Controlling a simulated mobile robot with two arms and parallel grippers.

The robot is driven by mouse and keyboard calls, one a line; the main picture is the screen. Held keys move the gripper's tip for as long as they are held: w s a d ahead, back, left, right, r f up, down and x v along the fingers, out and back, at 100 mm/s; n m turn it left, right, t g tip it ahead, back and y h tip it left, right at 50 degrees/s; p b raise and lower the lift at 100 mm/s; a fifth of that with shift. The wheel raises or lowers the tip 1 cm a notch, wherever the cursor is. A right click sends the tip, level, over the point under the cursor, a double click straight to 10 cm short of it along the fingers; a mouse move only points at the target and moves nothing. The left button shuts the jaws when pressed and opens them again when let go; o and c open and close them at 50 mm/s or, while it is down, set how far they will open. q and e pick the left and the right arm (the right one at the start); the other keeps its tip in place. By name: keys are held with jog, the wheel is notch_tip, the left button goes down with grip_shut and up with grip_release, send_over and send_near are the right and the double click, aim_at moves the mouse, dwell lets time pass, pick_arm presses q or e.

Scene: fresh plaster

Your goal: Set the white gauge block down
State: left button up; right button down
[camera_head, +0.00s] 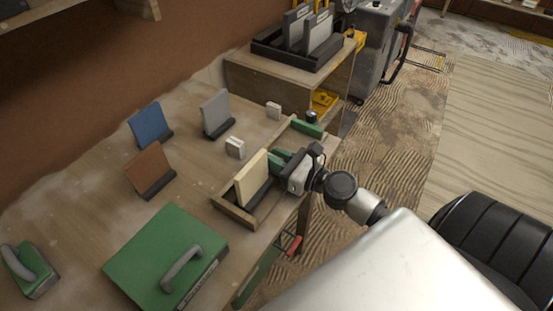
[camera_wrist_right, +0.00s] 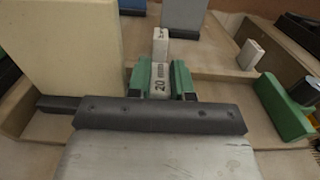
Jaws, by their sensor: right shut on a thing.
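The white gauge block (camera_wrist_right: 160,82), marked "20 mm", sits between the green fingers of my right gripper (camera_wrist_right: 160,80) in the wrist view. My right gripper (camera_head: 279,159) is shut on it, over the wooden tray (camera_head: 234,210), just right of the cream board (camera_head: 252,180). The head view hides the held block. I cannot tell whether it touches the tray floor. Another white block (camera_head: 235,148) stands on the bench beyond the tray; it also shows straight ahead in the wrist view (camera_wrist_right: 161,46). My left gripper is not in view.
A third white block (camera_head: 273,109) stands farther back. Blue (camera_head: 151,124), grey (camera_head: 216,113) and brown (camera_head: 148,166) boards stand on the bench. A green case (camera_head: 165,255) lies in front.

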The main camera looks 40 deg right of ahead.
jog(key=c, duration=1.3)
grip_release()
jog(key=shift+f, duration=0.15)
jog(key=shift+s, duration=0.1)
jog(key=b+v, duration=0.3)
jog(key=v, duration=0.8)
jog(key=s+d+f+n+g+h, duration=0.1)
jog(key=s+f+n+g+h, duration=0.2)
jog(key=f, duration=0.9)
jog(key=s+f+n+g+h, duration=0.1)
jog(key=s+f+n+g, duration=0.15)
jog(key=f+n, duration=0.65)
jog(key=s+d+f+n+g+h, duration=0.1)
jog(key=s+f+g, duration=0.15)
jog(key=f, duration=1.25)
jog(key=s+a+f+n+g+h, duration=0.1)
jog(key=s+a+f+n+g, duration=0.2)
jog(key=s+f+n, duration=0.6)
jog(key=s+a+f+n+g, duration=0.4)
jog(key=s+a+f+n, duration=0.4)
jog(key=n, duration=0.4)
jog(key=s+f, duration=0.1)
jog(key=s, duration=0.1)
jog(key=shift+s+g+h, duration=0.25)
jog(key=shift+g+h, duration=0.05)
jog(key=shift+h, duration=0.1)
